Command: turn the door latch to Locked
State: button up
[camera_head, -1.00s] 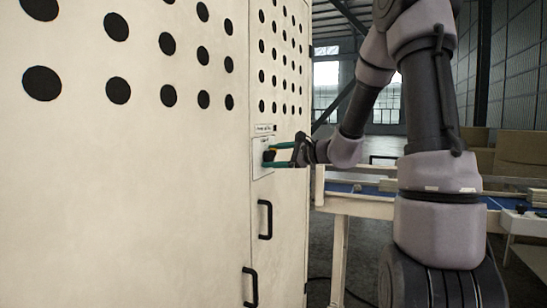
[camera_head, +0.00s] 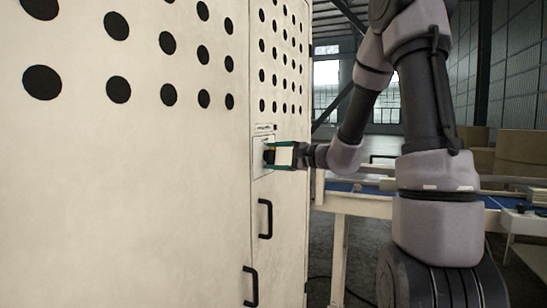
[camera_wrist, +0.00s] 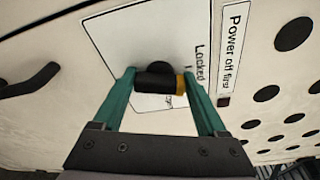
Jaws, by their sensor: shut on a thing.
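The door latch is a black knob with a yellow end, set on a white label plate (camera_head: 260,171) on the cream cabinet. In the wrist view the latch (camera_wrist: 155,82) lies between the two green fingers of my gripper (camera_wrist: 160,77), which is shut on it. Its yellow end points right, against the right finger. The word Locked (camera_wrist: 201,62) is printed on the plate just above and right of the yellow end. A second word below is partly hidden. In the head view my gripper (camera_head: 271,155) reaches the plate from the right and covers most of the latch.
A "Power off first" label (camera_wrist: 231,48) is beside the plate. Black door handles (camera_head: 266,218) are below the latch. Round black holes pattern the cabinet's upper panels. A table with a blue top (camera_head: 345,187) stands behind my arm, with cardboard boxes (camera_head: 520,153) at the right.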

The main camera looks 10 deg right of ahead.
jog(key=n, duration=0.3)
jog(key=shift+f+n+t, duration=0.1)
jog(key=shift+n+t, duration=0.3)
jog(key=o, duration=1.3)
jog(key=shift+w+d+v, duration=0.15)
jog(key=shift+v, duration=0.85)
jog(key=shift+w+d+v, duration=0.15)
jog(key=shift+d+v, duration=0.05)
jog(key=shift+v, duration=0.75)
jog(key=shift+w+d+v, duration=0.15)
jog(key=shift+v, duration=0.85)
jog(key=shift+s+a, duration=0.1)
